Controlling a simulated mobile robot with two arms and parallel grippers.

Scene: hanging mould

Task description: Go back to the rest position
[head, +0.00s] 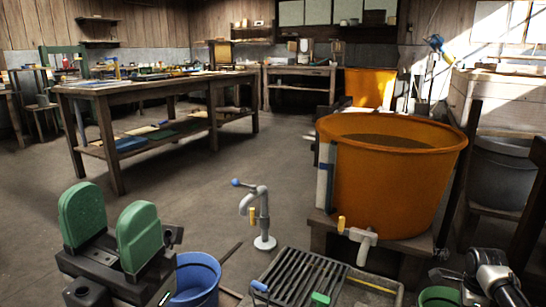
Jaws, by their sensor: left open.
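My left gripper (110,222) is at the lower left, its two green finger pads upright and standing apart, with nothing between them. A blue bucket (196,279) stands on the floor just right of and behind it. Part of my right arm (490,278) shows at the lower right corner, black and white. A green rounded shape (440,296) is beside it, cut by the bottom edge; I cannot tell whether it is a finger pad. The right gripper's opening is not clear.
A large orange vat (390,185) stands on a wooden stand at right, with a tap (360,239) low on its front. A slatted grate (305,277) lies at the bottom middle. A grey standpipe (263,215) rises left of the vat. A long workbench (150,88) stands behind; open floor lies between.

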